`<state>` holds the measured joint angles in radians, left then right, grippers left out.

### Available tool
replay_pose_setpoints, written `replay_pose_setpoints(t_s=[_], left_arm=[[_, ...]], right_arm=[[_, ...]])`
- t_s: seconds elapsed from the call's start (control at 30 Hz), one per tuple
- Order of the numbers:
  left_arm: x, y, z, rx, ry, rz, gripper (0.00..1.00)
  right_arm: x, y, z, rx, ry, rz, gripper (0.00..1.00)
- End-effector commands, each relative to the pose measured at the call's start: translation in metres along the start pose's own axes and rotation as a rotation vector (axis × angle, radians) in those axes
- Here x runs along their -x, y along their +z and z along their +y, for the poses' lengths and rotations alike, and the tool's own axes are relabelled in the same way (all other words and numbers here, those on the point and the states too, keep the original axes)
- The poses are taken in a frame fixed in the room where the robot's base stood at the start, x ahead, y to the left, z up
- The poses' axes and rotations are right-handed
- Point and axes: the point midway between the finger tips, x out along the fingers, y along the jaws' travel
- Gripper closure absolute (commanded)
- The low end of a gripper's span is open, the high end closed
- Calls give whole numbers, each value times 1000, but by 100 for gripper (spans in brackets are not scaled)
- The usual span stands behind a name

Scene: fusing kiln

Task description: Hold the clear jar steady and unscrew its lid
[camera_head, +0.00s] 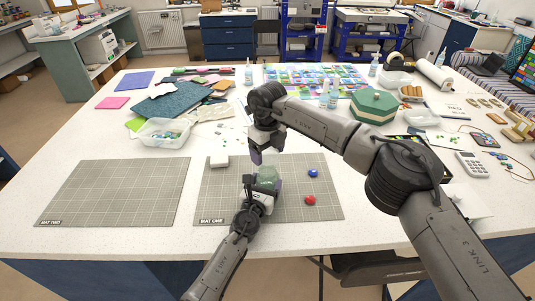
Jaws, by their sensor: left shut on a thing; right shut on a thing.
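The clear jar (268,174), with greenish contents, stands on the mat marked MAT ONE (225,205). My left gripper (263,185) is shut on it from the front, and its jaws hide the lower part of the jar. My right gripper (258,155) is just above the jar, pointing down. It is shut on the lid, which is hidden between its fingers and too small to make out. I cannot tell whether the lid touches the jar's rim.
A blue knob (313,173) and a red knob (310,200) lie right of the jar. A small white block (219,161) lies at the mat's back left. A clear tub (163,133) and green hexagonal box (374,106) stand behind. MAT TWO (115,192) is empty.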

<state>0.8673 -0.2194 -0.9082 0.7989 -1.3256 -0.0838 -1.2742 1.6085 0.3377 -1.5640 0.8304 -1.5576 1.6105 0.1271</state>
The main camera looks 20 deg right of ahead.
Motion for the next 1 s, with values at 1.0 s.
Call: replay_pose_setpoints(t_s=[1.0], left_arm=[[52, 6, 0, 1, 0, 2, 0]], right_arm=[[56, 0, 0, 0, 0, -1, 54]])
